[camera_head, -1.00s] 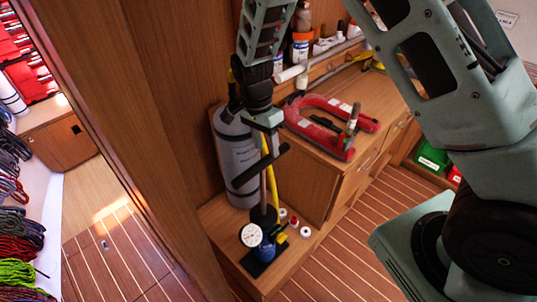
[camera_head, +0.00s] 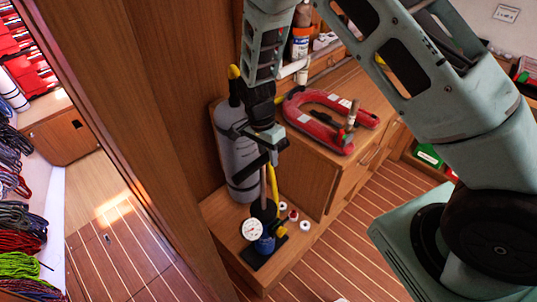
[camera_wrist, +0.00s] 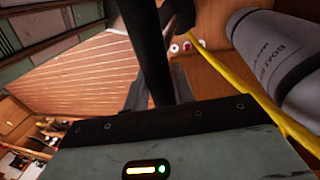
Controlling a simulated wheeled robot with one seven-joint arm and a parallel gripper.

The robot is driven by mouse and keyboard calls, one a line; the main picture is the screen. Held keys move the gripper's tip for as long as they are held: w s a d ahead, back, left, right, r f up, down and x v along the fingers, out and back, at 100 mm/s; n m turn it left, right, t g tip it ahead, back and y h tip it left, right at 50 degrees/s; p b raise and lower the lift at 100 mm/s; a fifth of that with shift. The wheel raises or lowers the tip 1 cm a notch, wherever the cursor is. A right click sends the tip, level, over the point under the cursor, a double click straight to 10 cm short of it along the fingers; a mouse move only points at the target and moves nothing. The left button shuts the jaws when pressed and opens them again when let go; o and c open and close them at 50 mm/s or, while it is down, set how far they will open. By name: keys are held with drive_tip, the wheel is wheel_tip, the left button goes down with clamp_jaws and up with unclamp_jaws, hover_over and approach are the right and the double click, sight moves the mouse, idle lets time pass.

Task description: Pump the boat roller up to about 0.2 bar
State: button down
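The boat roller (camera_head: 237,150) is a grey upright cylinder against the wooden wall; its lettering shows in the wrist view (camera_wrist: 283,58). The pump (camera_head: 264,238) stands on a low wooden ledge, with a blue and black body. Its white round gauge (camera_head: 252,230) faces me, too small to read. A yellow hose (camera_head: 272,183) rises beside the pump; it also crosses the wrist view (camera_wrist: 255,95). My gripper (camera_head: 269,140) is above the pump, its fingers around the black pump handle (camera_wrist: 150,50). The thin rod below the handle is partly out of the pump body.
Small red and white caps (camera_head: 292,215) lie on the ledge right of the pump. A red U-shaped float (camera_head: 318,132) lies on the cabinet top, with bottles behind. A wooden partition (camera_head: 150,130) stands close on the left.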

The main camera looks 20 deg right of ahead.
drive_tip(key=b, duration=1.4)
hover_over(271, 206)
drive_tip(key=w, duration=0.1)
drive_tip(key=f, duration=2)
drive_tip(key=shift+a+f, duration=0.2)
drive_tip(key=shift+f, duration=0.15)
drive_tip(key=c, duration=1.2)
unclamp_jaws()
drive_tip(key=shift+w+f, duration=0.1)
drive_tip(key=shift+f, duration=0.05)
drive_tip(key=w+a+r+b, duration=0.1)
drive_tip(key=w+r+b, duration=0.1)
drive_tip(key=r, duration=1.5)
drive_tip(key=shift+w+a+r, duration=0.15)
drive_tip(key=shift+w, duration=0.4)
